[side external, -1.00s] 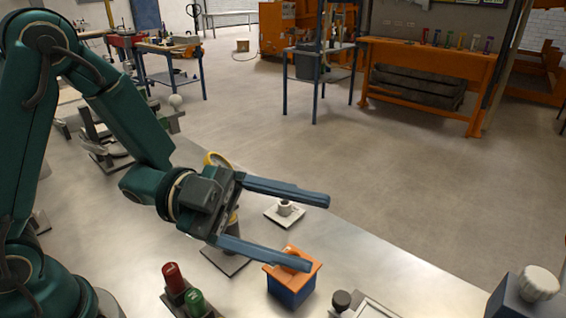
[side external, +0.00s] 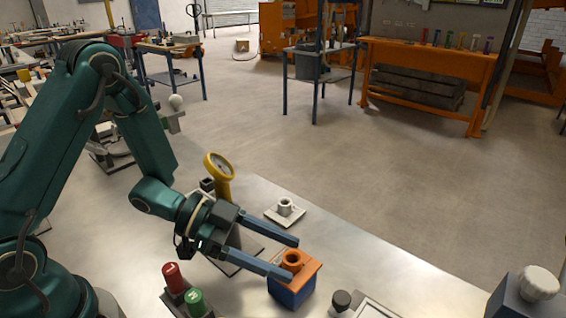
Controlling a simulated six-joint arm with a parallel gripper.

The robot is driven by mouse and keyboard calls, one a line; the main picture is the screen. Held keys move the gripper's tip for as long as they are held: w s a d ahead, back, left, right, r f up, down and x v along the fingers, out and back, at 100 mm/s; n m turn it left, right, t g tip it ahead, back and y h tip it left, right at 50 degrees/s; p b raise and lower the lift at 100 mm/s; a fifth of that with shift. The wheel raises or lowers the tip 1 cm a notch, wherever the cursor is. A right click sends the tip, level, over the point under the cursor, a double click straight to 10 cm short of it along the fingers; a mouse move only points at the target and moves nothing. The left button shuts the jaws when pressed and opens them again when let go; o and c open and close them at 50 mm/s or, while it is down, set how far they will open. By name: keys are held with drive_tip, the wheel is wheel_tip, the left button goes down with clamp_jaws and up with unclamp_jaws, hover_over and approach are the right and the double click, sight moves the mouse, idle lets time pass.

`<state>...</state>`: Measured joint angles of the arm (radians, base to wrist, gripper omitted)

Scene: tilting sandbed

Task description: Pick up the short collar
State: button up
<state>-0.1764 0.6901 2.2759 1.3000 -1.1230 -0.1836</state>
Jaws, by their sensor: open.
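An orange ring-shaped collar (side external: 292,259) stands upright on the orange top of a blue block (side external: 292,291) at the bench's front edge. A pale grey collar (side external: 285,206) stands on a small light plate (side external: 299,216) farther back. The picture does not make plain which of the two is the short one. My gripper (side external: 293,260) is open, its two blue fingers pointing right. Its fingertips are near the orange collar, one on the far side and one on the near side in the picture. I cannot tell whether they touch it.
A yellow round gauge (side external: 218,166) stands behind my gripper. A red cylinder (side external: 173,276) and a green cylinder (side external: 194,301) sit in a dark holder at the front. A dark knob (side external: 341,299) is right of the block. The bench strip right of the grey collar is clear.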

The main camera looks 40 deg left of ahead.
drive_tip(key=shift+w+d+f, duration=0.15)
drive_tip(key=shift+d, duration=0.15)
clamp_jaws()
drive_tip(key=shift+r, duration=0.2)
